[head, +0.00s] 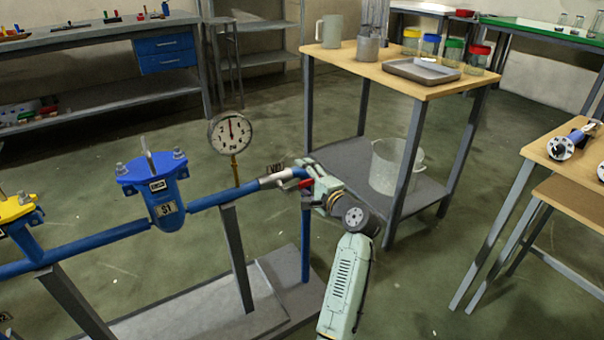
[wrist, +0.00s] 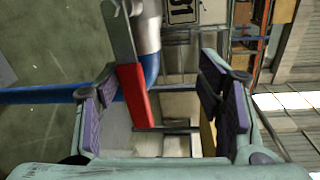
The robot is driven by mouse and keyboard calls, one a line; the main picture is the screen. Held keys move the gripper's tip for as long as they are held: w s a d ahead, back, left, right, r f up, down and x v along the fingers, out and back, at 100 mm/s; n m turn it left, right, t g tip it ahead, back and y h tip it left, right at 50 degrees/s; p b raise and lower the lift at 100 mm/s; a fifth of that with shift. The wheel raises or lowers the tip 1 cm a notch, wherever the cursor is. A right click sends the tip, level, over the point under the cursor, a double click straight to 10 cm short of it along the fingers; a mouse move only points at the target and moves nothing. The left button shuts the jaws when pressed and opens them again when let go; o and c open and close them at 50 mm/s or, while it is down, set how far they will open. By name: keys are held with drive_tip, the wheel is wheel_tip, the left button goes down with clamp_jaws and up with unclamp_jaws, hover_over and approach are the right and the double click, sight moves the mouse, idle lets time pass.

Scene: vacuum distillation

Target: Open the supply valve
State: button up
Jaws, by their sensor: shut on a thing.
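The supply valve (head: 274,178) is a silver section at the right end of the blue pipe, by a small label plate. Its lever has a red grip (head: 306,184), which also shows in the wrist view (wrist: 135,97) hanging from a grey metal strip. My gripper (head: 318,190) is at the valve, with its jaws on either side of the red grip. My fingers partly hide the valve end in the head view. The lever's exact angle to the pipe is unclear.
A round pressure gauge (head: 230,132) stands on the pipe left of the valve. A blue strainer body (head: 160,190) and a yellow one (head: 17,210) sit further left. A wooden-topped table (head: 375,71) with jars and a tray stands behind my arm.

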drive_tip(key=s+d+r, duration=0.2)
drive_tip(key=r, duration=0.1)
drive_tip(key=shift+p, duration=0.3)
drive_tip(key=v, duration=0.2)
drive_tip(key=p+v, duration=0.1)
drive_tip(key=v, duration=0.2)
drive_tip(key=f+p+v, duration=0.1)
drive_tip(key=v, duration=0.2)
drive_tip(key=shift+s+a, duration=0.25)
drive_tip(key=shift+s, duration=0.1)
drive_tip(key=shift+p, duration=0.35)
